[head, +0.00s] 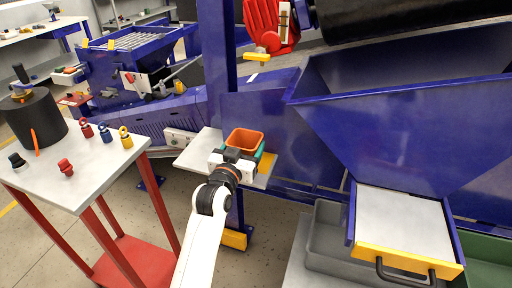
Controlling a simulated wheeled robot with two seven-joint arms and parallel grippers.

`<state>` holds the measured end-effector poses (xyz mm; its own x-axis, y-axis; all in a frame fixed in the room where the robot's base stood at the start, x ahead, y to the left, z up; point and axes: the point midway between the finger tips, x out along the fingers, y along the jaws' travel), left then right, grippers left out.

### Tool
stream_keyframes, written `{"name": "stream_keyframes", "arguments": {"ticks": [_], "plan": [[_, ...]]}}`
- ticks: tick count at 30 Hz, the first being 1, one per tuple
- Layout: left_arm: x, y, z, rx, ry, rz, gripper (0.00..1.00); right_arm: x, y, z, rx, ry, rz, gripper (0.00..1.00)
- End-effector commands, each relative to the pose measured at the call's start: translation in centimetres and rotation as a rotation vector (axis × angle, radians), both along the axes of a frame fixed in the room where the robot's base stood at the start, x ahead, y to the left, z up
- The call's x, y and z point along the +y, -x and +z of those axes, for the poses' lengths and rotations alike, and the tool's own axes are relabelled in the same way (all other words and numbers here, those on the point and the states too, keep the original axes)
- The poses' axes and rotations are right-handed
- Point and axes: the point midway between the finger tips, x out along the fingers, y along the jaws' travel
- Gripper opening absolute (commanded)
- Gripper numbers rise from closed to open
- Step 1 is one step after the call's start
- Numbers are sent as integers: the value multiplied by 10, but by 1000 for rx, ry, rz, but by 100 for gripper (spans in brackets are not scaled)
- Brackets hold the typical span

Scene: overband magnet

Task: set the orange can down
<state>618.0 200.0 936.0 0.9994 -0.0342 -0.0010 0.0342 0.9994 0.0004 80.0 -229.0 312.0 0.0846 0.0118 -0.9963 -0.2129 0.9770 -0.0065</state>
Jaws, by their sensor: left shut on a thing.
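The orange can (246,137) is a squarish, open-topped container near the middle of the head view. My left gripper (240,157) is shut on it from the near side, with the arm reaching up from below. The can is upright at a small pale shelf (197,151) on the blue machine. The gripper hides the can's lower part, so I cannot tell whether its base touches the shelf. A green edge shows around the can, and a yellow piece shows just right of it. My right gripper is not in view.
A grey-topped table (95,165) with red legs stands left, holding a black cylinder (36,118) and several small coloured pieces. A blue hopper (400,120) and a yellow-fronted drawer (405,262) stand right. A red part (268,25) hangs above. The shelf's left part is bare.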

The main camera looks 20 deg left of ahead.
Motion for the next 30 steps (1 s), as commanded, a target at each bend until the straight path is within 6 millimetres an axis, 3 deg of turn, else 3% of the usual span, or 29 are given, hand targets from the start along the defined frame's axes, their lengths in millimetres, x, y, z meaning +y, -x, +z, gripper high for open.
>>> {"name": "stream_keyframes", "arguments": {"ticks": [6, 12, 15, 30], "plan": [[-2, -58, 1, -2, 0, 0, 47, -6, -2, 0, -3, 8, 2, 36], [-3, -96, -3, 2, 0, 0, 47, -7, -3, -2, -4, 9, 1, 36], [-3, -93, -21, 3, -1, 0, 47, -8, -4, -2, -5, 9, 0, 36], [-3, -96, -70, 0, -1, 0, 47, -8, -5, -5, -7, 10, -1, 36]]}}
